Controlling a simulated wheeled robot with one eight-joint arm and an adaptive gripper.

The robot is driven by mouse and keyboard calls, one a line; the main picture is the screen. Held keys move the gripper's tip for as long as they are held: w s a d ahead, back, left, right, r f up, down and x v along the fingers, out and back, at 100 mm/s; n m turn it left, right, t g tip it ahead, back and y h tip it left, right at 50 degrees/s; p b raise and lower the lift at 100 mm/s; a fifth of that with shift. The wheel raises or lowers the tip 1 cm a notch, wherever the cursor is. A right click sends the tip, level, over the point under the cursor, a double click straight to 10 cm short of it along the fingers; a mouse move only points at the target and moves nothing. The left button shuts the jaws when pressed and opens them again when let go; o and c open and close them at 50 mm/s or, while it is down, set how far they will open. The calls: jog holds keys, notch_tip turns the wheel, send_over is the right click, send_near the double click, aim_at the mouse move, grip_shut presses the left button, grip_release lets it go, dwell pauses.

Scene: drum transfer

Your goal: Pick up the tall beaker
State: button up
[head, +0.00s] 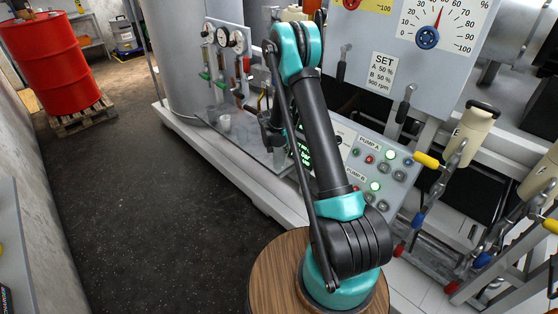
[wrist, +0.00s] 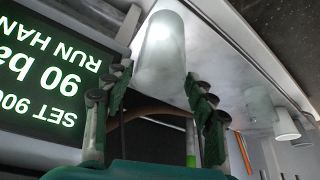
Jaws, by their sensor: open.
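A tall, pale, translucent beaker (wrist: 160,50) shows in the wrist view, between and beyond the fingertips of my gripper (wrist: 157,82). My gripper is open, with one finger on each side of the beaker's line; I cannot tell whether either finger touches it. In the head view my gripper (head: 270,128) is at the shelf beside the tank, partly behind my arm. I cannot make out the tall beaker clearly there.
Smaller beakers (wrist: 260,108) stand on the same shelf; they also show in the head view (head: 225,122). A lit green display (wrist: 45,80) is close beside my gripper. A pump panel (head: 375,165) is to the right. Open floor (head: 150,210) lies left; a red drum (head: 50,60) stands behind.

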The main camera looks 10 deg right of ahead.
jog(key=c, duration=0.7)
jog(key=shift+r, duration=0.15)
